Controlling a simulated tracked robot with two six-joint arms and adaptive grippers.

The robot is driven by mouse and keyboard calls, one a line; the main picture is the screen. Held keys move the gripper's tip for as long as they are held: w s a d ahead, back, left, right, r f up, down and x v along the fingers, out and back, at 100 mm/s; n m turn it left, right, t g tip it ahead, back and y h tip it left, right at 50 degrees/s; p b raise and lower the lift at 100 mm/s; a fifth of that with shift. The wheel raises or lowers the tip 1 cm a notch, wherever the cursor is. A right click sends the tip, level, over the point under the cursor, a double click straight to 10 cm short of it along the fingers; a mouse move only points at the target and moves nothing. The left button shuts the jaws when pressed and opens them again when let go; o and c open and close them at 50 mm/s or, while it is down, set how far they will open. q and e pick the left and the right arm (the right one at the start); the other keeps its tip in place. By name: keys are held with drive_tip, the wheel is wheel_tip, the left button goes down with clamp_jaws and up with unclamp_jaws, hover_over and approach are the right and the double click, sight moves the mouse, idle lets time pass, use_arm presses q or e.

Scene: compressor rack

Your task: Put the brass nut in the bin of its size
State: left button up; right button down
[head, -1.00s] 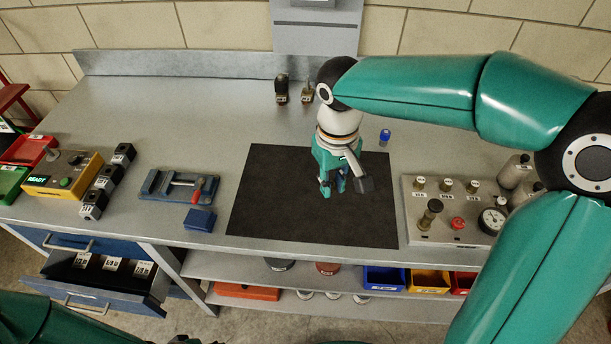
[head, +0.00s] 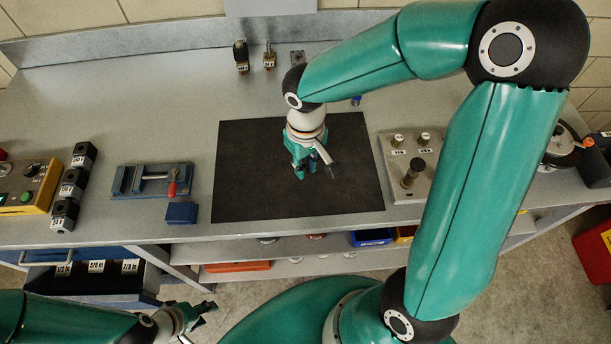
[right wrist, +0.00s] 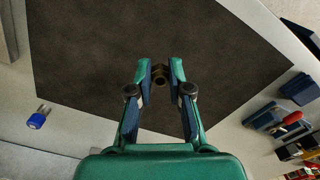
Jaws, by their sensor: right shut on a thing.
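The brass nut (right wrist: 160,74) is between the fingertips of my right gripper (right wrist: 161,70), which is shut on it. In the head view my right gripper (head: 310,170) is over the black mat (head: 255,185); the nut cannot be made out there. The open drawer (head: 100,282) at the lower left has several dark compartments with white labels: a left label (head: 64,269), a middle label (head: 96,266) and a right label (head: 130,266). My left gripper (head: 197,310) is low in front of the bench, apart from the drawer; its finger opening is unclear.
A blue vise (head: 150,180) and a small blue block (head: 181,213) stand left of the mat. Dark labelled blocks (head: 73,183) and a yellow control box (head: 38,190) are further left. A grey fixture panel (head: 405,175) is right of the mat. The bench behind the vise is clear.

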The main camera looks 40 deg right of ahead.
sight(306, 185)
drive_tip(key=shift+s+f, duration=0.1)
drive_tip(key=shift+f, duration=2.85)
drive_tip(key=shift+f, duration=0.15)
drive_tip(key=c, duration=1.1)
unclamp_jaws()
wheel_tip(306, 185, up, 12)
drive_tip(key=shift+r, duration=0.2)
